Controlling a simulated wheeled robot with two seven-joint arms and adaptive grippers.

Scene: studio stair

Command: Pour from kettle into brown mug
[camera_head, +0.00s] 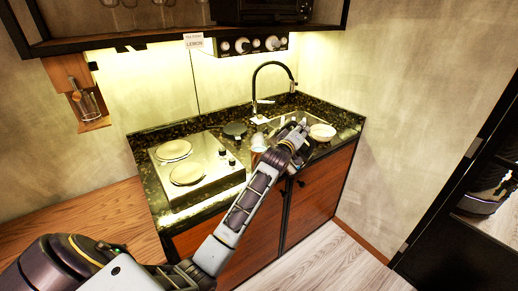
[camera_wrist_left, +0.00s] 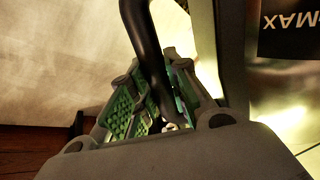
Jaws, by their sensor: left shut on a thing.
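My left gripper (camera_head: 298,136) is over the counter by the sink, at the end of my outstretched left arm. In the left wrist view its green-padded fingers (camera_wrist_left: 158,95) are shut around a black curved handle (camera_wrist_left: 146,40), which looks like the kettle's. A shiny metal surface with a dark printed label (camera_wrist_left: 287,28) stands beside it. In the head view the kettle is mostly hidden behind my gripper and wrist. A small mug-like thing (camera_head: 258,143), brownish with a pale inside, stands just left of my forearm. My right gripper is not in view.
A two-plate hob (camera_head: 195,168) fills the counter's left part. A black tap (camera_head: 273,66) arches behind my gripper. A white bowl (camera_head: 322,132) is to its right. A small dark round thing (camera_head: 235,130) lies behind the hob. A shelf (camera_head: 130,38) overhangs the counter.

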